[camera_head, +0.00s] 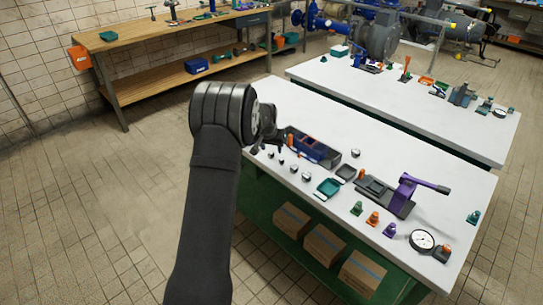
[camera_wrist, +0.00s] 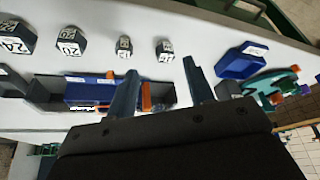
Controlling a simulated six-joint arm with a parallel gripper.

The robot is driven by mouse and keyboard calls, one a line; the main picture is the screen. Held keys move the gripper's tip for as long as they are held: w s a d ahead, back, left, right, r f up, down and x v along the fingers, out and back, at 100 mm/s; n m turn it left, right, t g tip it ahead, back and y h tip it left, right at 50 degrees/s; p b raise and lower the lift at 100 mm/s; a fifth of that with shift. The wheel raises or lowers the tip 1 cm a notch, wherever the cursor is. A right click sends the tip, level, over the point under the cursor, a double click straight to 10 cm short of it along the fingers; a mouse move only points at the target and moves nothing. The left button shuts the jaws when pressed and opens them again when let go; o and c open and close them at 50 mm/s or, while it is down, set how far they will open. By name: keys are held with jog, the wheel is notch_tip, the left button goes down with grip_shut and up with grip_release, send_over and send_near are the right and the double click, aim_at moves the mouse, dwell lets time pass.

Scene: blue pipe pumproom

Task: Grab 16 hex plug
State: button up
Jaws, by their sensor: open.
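Several dark hex plugs with white number labels stand in a row on the white table. In the wrist view they run along the top: one marked 24 (camera_wrist: 18,38), one marked 20 (camera_wrist: 70,41), and two smaller plugs, one left of centre (camera_wrist: 124,47) and one right of it (camera_wrist: 165,51). The two smaller labels are too blurred to read for certain, so I cannot tell which is the 16. My gripper (camera_wrist: 160,67) is open and empty, its fingertips either side of and short of the rightmost small plug. In the head view my gripper (camera_head: 263,144) is over the table's near left edge.
A dark tray with a blue block (camera_wrist: 88,91) and orange pieces lies under the fingers. A blue labelled tray (camera_wrist: 241,60) sits right of them. In the head view, a purple-handled press (camera_head: 403,195), teal tray (camera_head: 328,187) and dial gauge (camera_head: 422,241) stand farther right.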

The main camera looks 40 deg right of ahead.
aim_at(271, 153)
jog(key=x, duration=0.5)
jog(key=shift+w+a, duration=0.15)
jog(key=shift+w, duration=0.15)
grip_shut()
